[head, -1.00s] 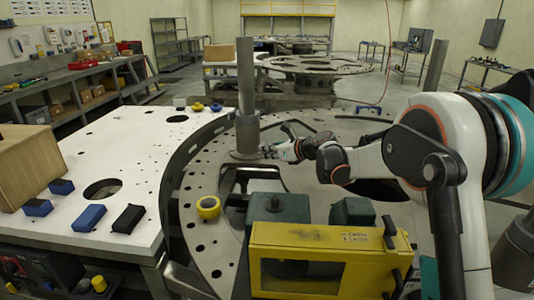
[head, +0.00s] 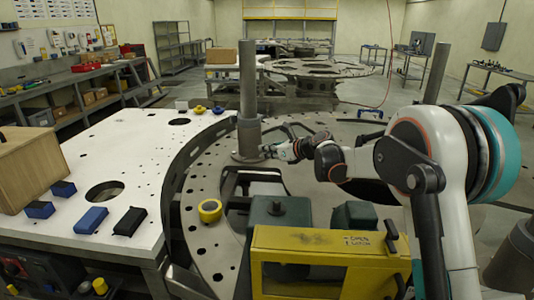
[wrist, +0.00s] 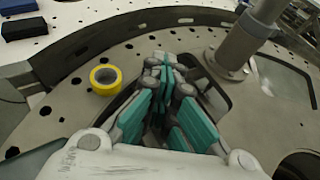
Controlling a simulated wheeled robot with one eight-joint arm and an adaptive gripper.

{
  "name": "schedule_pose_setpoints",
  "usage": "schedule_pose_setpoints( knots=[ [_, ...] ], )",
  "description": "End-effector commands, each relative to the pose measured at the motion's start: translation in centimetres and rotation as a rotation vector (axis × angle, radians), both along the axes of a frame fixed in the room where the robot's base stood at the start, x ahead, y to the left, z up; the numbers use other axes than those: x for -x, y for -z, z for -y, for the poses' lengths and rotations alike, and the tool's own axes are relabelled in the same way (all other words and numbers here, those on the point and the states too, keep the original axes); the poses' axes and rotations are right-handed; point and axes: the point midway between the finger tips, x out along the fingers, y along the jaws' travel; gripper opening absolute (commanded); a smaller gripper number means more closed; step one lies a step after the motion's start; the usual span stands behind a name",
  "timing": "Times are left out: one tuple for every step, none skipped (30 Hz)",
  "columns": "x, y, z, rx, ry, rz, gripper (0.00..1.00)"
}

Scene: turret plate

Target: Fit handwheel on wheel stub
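A yellow ring (head: 210,210) lies flat on the round metal turret plate (head: 196,240), left of centre; I cannot tell whether it is the handwheel. It also shows in the wrist view (wrist: 105,79), left of my gripper (wrist: 167,72). I cannot make out a wheel stub for certain; a dark green housing (head: 280,222) with a small round top stands behind the yellow guard. In the head view my gripper (head: 270,152) is above the plate, just right of the grey post's foot. Its teal-padded fingers come together at the tips, with nothing seen between them.
An upright grey post (head: 248,85) stands close to my gripper. A yellow hinged guard (head: 328,262) stands at the front. The white table (head: 125,150) at left holds a wooden box (head: 30,165) and several blue and black blocks. The plate has large openings.

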Motion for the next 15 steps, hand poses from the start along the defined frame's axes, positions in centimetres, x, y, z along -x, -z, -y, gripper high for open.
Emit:
schedule_pose_setpoints(
  knots=[
    [-0.1,0.0,-0.1,0.000,0.000,0.000,0.00],
    [-0.2,0.0,-0.1,0.000,0.000,0.000,0.00],
    [-0.3,0.0,-0.1,0.000,0.000,0.000,0.00],
    [-0.4,0.0,-0.1,0.000,0.000,0.000,0.00],
    [-0.5,0.0,-0.2,0.000,0.000,0.000,0.00],
    [-0.6,0.0,-0.2,0.000,0.000,0.000,0.00],
    [-0.7,0.0,-0.2,0.000,0.000,0.000,0.00],
    [-0.7,0.0,-0.2,0.000,0.000,0.000,0.00],
    [-0.8,0.0,-0.3,0.000,0.000,0.000,0.00],
    [-0.9,0.0,-0.3,0.000,0.000,0.000,0.00],
    [-1.0,0.0,-0.3,0.000,0.000,0.000,0.00],
    [-1.1,0.0,-0.4,0.000,0.000,0.000,0.00],
    [-1.1,0.0,-0.4,0.000,0.000,0.000,0.00],
    [-1.2,0.0,-0.4,0.000,0.000,0.000,0.00],
    [-1.3,0.0,-0.4,0.000,0.000,0.000,0.00]
  ],
)
